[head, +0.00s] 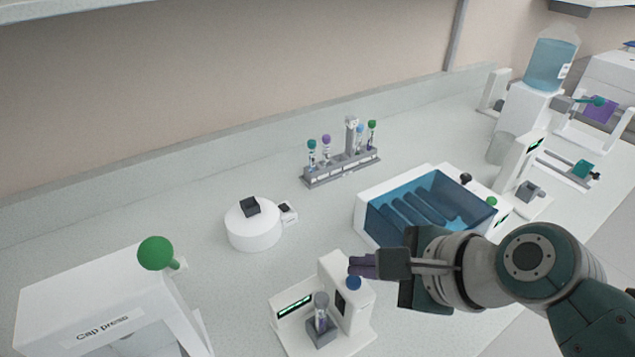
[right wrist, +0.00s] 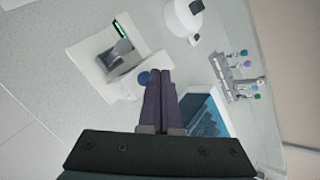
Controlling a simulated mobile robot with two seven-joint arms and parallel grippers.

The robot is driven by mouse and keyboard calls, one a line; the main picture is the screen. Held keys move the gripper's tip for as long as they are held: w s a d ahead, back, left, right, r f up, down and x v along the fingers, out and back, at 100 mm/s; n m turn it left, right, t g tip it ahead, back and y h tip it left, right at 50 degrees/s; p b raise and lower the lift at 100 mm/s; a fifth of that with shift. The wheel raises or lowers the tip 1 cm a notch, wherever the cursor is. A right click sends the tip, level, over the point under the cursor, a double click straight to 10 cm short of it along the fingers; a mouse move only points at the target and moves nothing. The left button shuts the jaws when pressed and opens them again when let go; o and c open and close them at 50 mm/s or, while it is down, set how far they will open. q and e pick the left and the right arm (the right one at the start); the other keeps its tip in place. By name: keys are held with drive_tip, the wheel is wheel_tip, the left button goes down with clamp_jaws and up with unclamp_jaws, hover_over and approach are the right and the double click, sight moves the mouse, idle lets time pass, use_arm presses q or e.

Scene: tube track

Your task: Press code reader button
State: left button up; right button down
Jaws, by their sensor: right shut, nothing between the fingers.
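The code reader (head: 345,291) is a white device with a lit green display strip, a small dark screen and a blue round button (head: 354,283). A tube (head: 321,310) stands upright in its grey holder. My right gripper (head: 358,266) is shut and empty, its purple fingertips just above the blue button in the head view. In the right wrist view the closed fingers (right wrist: 160,78) show beside the blue button (right wrist: 144,77), and the reader (right wrist: 112,62) lies beyond them. Whether the fingertips touch the button I cannot tell. My left gripper is not in view.
A blue-lidded box (head: 368,222) stands behind my right gripper. A white round device (head: 252,230) and a tube rack (head: 340,172) are farther back. The cap press (head: 95,310) with a green knob is at the left. Bench is clear between the cap press and the reader.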

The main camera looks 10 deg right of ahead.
sight(361, 289)
drive_tip(key=shift+f, duration=0.1)
drive_tip(key=shift+f, duration=0.35)
drive_tip(key=shift+f+b, duration=0.45)
idle(0.7)
drive_tip(key=shift+r, duration=0.1)
drive_tip(key=shift+r+p, duration=0.8)
drive_tip(key=shift+p, duration=0.25)
drive_tip(key=shift+r, duration=0.1)
wheel_tip(361, 289, up, 5)
drive_tip(key=p, duration=0.5)
drive_tip(key=shift+p, duration=0.3)
